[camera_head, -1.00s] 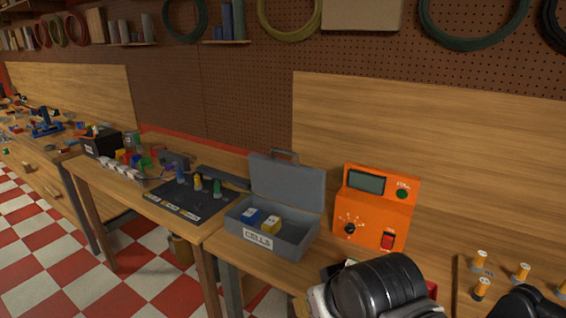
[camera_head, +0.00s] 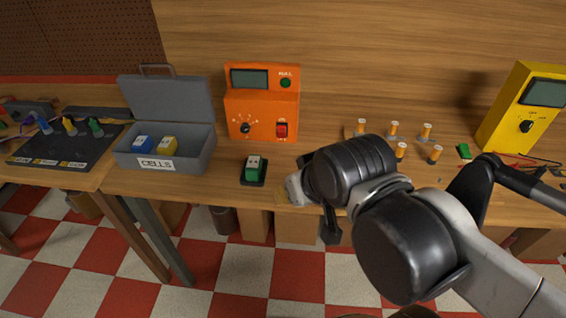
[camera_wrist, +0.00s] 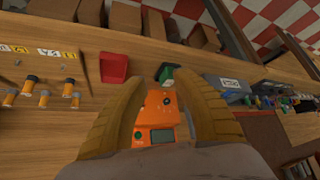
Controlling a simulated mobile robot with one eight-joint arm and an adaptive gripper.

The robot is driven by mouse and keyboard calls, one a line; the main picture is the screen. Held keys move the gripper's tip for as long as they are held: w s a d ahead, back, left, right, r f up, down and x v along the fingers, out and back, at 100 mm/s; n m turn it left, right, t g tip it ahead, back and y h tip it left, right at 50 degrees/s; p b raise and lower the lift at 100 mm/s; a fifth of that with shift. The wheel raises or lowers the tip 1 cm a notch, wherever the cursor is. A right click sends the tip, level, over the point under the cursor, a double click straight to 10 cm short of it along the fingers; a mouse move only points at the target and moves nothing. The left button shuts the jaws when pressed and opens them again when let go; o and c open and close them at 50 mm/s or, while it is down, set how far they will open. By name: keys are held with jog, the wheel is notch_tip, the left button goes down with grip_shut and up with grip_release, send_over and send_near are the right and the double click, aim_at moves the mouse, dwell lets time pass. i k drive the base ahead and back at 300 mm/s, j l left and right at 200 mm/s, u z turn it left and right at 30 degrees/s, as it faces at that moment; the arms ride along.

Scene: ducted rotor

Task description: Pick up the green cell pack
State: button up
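The green cell pack (camera_head: 254,168), with a pale top, stands on a small dark pad at the bench's front, before the orange tester (camera_head: 262,103). In the wrist view the green pack (camera_wrist: 167,72) shows beyond and between the fingertips, with the tester (camera_wrist: 158,118) nearer the bottom. My gripper (camera_wrist: 160,84) is open, its two tan fingers apart with nothing between them. In the head view my gripper (camera_head: 297,190) is just right of the pack, apart from it and mostly hidden by my wrist.
Several orange-and-white posts (camera_head: 395,130) stand right of the tester. A yellow meter (camera_head: 520,115) is at far right. A red tray (camera_wrist: 113,68) shows in the wrist view.

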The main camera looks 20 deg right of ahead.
aim_at(254, 166)
jog(key=j+z, duration=0.35)
jog(key=j, duration=0.2)
jog(key=j+z, duration=0.3)
jog(key=j, duration=0.25)
jog(key=k+j+z, duration=0.2)
jog(key=j+z, duration=0.15)
jog(key=j, duration=0.2)
